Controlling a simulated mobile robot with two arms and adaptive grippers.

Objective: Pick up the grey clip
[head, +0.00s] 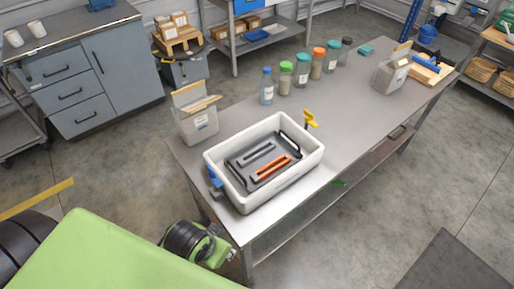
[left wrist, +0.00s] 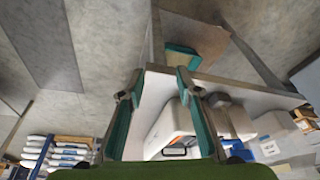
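I cannot pick out a grey clip with certainty. In the head view a white bin (head: 222,170) on the table holds a dark grey tray (head: 240,178). On the tray lie a dark bar (head: 258,153) and an orange bar (head: 270,169). A yellow clip (head: 310,118) is at the bin's far right corner and a blue clip (head: 215,179) at its left side. In the left wrist view my left gripper (left wrist: 158,85) is open, its teal fingers wide apart, nothing between them touching. My right gripper is not in view.
The metal table (head: 345,120) carries a row of jars (head: 286,78) at the back, a grey container (head: 197,122) at the left and another (head: 390,75) at the right. A drawer cabinet (head: 120,70) stands behind left.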

